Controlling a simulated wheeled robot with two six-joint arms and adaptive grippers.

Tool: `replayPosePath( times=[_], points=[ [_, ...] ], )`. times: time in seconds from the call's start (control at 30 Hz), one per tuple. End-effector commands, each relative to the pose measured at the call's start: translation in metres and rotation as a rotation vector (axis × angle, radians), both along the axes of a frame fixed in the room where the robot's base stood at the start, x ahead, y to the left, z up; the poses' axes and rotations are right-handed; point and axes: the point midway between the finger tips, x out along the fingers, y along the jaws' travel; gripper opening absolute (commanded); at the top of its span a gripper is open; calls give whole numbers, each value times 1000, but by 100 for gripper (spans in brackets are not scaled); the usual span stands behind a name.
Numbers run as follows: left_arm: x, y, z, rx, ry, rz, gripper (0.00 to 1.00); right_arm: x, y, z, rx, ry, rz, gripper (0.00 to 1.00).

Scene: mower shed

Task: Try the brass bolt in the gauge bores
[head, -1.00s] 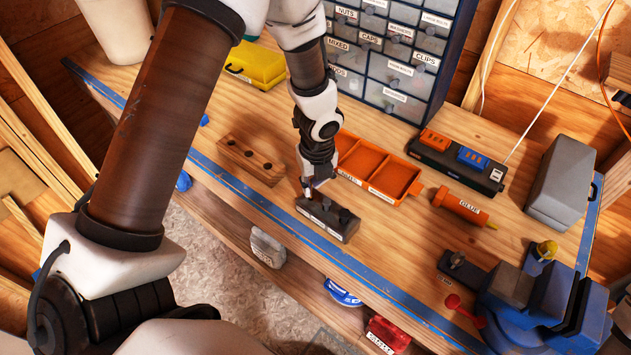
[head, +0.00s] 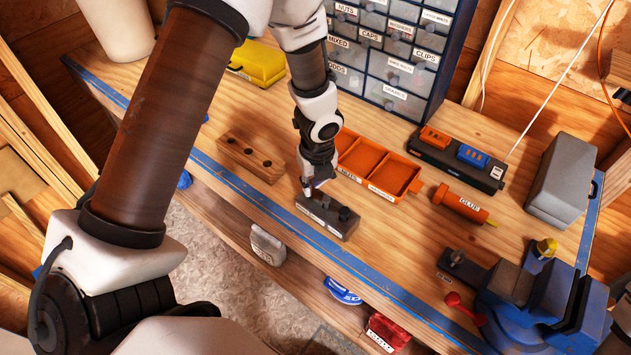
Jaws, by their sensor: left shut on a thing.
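The dark grey gauge block (head: 335,222) lies near the front edge of the bench, with pale labels on its front face and dark round features on top. My left gripper (head: 308,188) points down at the left end of the gauge block. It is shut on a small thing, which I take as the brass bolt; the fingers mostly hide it. I cannot tell whether its tip is inside a bore or just above it. My right gripper is not in view.
A wooden block with holes (head: 234,158) stands left of the gripper. An orange divided tray (head: 398,181) is close behind the gauge. Bare bench lies right of the gauge.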

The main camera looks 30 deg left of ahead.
Motion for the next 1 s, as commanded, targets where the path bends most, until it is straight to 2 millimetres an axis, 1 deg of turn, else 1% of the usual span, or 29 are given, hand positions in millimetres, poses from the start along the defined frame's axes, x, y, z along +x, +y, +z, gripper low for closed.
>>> replayPosePath(
  times=[0.97, 1.0],
  points=[
    [0, 0, -25, 0, 0, 0, 0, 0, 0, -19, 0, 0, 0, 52],
    [0, 0, -24, 0, 0, 0, 43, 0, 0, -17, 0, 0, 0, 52]
  ],
)
